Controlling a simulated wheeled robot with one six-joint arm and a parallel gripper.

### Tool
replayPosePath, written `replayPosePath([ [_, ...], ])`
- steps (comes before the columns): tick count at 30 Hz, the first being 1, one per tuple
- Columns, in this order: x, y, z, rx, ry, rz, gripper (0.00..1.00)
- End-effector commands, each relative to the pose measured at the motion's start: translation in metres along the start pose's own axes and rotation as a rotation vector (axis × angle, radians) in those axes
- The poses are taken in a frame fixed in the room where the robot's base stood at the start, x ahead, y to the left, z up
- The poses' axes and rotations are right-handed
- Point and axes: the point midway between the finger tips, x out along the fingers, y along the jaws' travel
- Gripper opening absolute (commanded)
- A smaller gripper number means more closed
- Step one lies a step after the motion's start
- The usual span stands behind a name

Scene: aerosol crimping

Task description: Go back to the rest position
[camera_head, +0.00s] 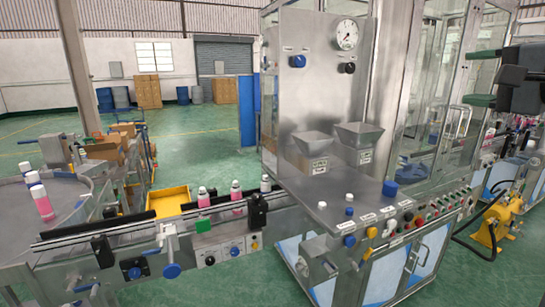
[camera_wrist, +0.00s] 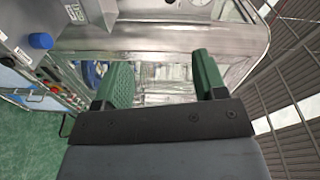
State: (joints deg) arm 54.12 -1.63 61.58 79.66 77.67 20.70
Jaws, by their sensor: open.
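My gripper (camera_head: 480,77) is at the right edge of the head view, raised above the right end of the machine's control panel and in front of the glass enclosure (camera_head: 440,100). In the wrist view, its two green fingers (camera_wrist: 162,65) stand wide apart with nothing between them. The gripper is open and empty. Behind the fingers is the machine's blurred glass and metal front (camera_wrist: 165,45). I cannot tell whether any part of the gripper touches the machine.
A steel counter (camera_head: 350,208) carries a blue cap (camera_head: 390,188), knobs and buttons. A conveyor (camera_head: 150,228) at left holds pink bottles (camera_head: 236,190). Two hoppers (camera_head: 358,135) stand below a gauge (camera_head: 347,34). A yellow pump (camera_head: 492,228) is on the floor at right.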

Motion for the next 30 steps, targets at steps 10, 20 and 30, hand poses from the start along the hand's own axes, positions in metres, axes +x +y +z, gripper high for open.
replayPosePath([
  [10, 0.004, 0.088, -0.032, 0.002, 0.118, 0.228, 0.65],
  [20, 0.025, 0.256, 0.03, -0.142, 0.011, 0.717, 0.65],
  [30, -0.002, 0.417, 0.213, -0.706, -0.54, 1.122, 0.65],
])
